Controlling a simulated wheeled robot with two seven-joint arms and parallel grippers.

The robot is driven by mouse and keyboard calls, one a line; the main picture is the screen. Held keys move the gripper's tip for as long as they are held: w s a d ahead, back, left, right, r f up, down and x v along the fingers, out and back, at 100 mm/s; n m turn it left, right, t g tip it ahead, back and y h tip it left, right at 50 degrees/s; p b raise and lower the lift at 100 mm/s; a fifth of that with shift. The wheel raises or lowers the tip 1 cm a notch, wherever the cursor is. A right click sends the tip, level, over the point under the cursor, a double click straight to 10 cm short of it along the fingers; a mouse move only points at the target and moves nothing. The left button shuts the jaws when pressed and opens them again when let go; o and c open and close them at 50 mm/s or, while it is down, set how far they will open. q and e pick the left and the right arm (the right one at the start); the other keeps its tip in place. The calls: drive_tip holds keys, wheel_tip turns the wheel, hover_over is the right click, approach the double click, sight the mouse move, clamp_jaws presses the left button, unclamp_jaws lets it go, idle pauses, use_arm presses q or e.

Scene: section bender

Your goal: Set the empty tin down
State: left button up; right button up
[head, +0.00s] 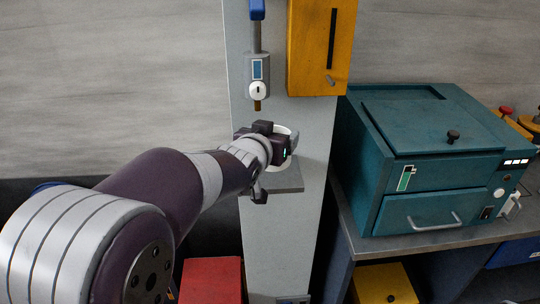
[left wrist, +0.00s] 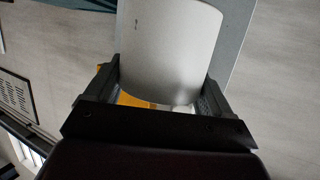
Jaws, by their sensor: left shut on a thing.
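My left gripper (head: 278,148) is in front of the grey column, just above a small grey shelf (head: 284,179) on it. It is shut on a pale, round-sided tin; only a white edge of the tin (head: 292,135) shows in the head view, behind the fingers. In the left wrist view the tin (left wrist: 168,50) is a plain light-grey cylinder between the two fingers (left wrist: 160,95). The inside of the tin is hidden. Whether its base touches the shelf cannot be told. My right gripper is not in view.
A spout-like device (head: 257,75) hangs on the column above the gripper, beside a yellow box (head: 321,45). A teal cabinet (head: 430,165) with a lid and drawer stands on a bench at the right. A red box (head: 211,281) and a yellow box (head: 384,285) are low down.

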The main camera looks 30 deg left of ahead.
use_arm(q)
drive_tip(key=w+a+f+p, duration=0.2)
drive_tip(key=f, duration=0.1)
drive_tip(key=w+a+f+p, duration=0.2)
drive_tip(key=w+a+f, duration=0.1)
drive_tip(key=w+a+f+p, duration=0.2)
drive_tip(key=f, duration=0.2)
drive_tip(key=shift+w+a, duration=0.3)
drive_tip(key=shift+a, duration=0.05)
drive_tip(key=shift+f, duration=0.45)
drive_tip(key=o, duration=1)
drive_tip(key=shift+r, duration=0.3)
drive_tip(key=shift+s+b, duration=0.3)
drive_tip(key=shift+s, duration=0.1)
drive_tip(key=b+v, duration=0.3)
drive_tip(key=v, duration=0.8)
drive_tip(key=s+d+f+g, duration=0.4)
drive_tip(key=s+d, duration=0.1)
drive_tip(key=s+d+f+m+g+h, duration=0.1)
drive_tip(key=s+d+f+g, duration=0.3)
drive_tip(key=s+d, duration=0.1)
drive_tip(key=s+d+f+m+g+h, duration=0.1)
drive_tip(key=s+d+f+g, duration=0.3)
drive_tip(key=s+d+g, duration=0.1)
drive_tip(key=shift+s+f+p, duration=0.25)
drive_tip(key=shift+s+p, duration=0.05)
drive_tip(key=shift+s, duration=0.55)
